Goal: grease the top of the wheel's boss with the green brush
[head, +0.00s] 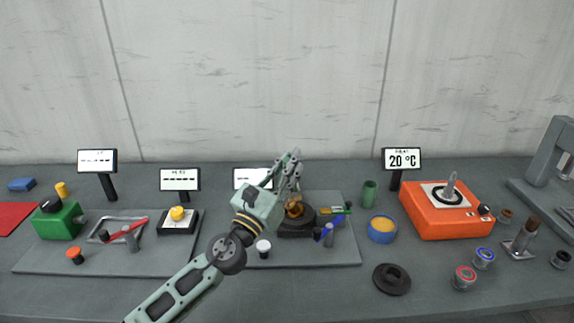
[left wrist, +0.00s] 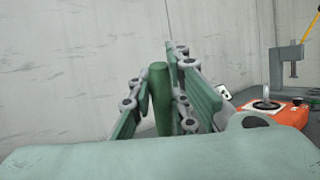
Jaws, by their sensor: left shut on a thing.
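My left gripper (head: 291,170) is held above the middle of the bench, over a black round piece (head: 296,228) with a bronze-brown top (head: 295,209). In the left wrist view its fingers are closed around an upright green handle (left wrist: 160,95), which I take to be the green brush. The brush's lower end is hidden, so I cannot tell whether it touches what is beneath. A black wheel-like disc (head: 392,280) with a raised centre lies flat at the front right of the gripper. I cannot tell for sure which piece bears the wheel's boss. My right gripper is not in view.
A blue-rimmed pot with yellow-orange contents (head: 382,230) and a green cup (head: 369,194) stand to the right. An orange device (head: 445,222) is farther right. Several small parts lie on the grey mat (head: 200,262).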

